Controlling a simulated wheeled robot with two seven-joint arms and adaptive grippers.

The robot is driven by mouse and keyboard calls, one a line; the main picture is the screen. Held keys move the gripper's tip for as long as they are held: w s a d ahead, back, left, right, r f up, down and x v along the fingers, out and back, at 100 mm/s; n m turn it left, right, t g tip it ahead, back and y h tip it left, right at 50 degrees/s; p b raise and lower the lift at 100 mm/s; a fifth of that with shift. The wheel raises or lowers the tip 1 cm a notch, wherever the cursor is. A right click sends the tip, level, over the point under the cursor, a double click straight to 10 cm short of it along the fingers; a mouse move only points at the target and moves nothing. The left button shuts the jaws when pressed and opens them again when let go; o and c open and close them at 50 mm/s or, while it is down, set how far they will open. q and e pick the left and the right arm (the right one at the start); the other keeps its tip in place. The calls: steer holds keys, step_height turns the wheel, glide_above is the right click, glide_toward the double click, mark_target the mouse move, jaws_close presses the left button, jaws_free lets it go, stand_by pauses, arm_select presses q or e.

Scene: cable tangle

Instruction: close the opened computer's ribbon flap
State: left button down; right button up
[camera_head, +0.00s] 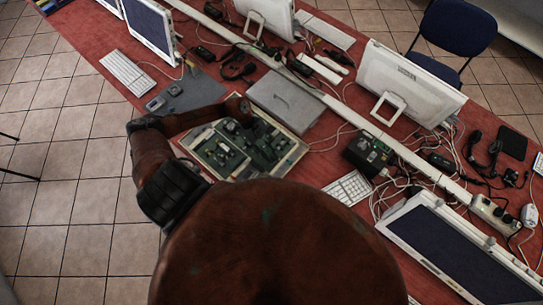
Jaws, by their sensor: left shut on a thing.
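The opened computer (207,147) lies on the red table, a shallow pale case with green boards and dark parts inside. My left arm comes in from the left and reaches over its far edge. My left gripper (241,119) is down at the boards near the far middle of the case. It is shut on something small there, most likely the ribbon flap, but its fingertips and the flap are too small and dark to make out. My right gripper is not in view.
A grey flat panel (286,97) lies just behind the computer. A white keyboard (348,188) and a dark box with cables (367,154) are to the right. A white monitor (408,85) stands behind. A cable duct (420,165) and loose cables cross the table.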

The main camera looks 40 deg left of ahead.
arm_select(q)
steer(key=shift+w+a+f+h+b, duration=0.1)
steer(key=shift+a+f+h+b, duration=0.3)
steer(key=shift+h+b, duration=0.8)
steer(key=shift+b, duration=0.25)
steer(key=shift+r, duration=0.1)
steer(key=c, duration=1.9)
jaws_free()
steer(key=v, duration=1.2)
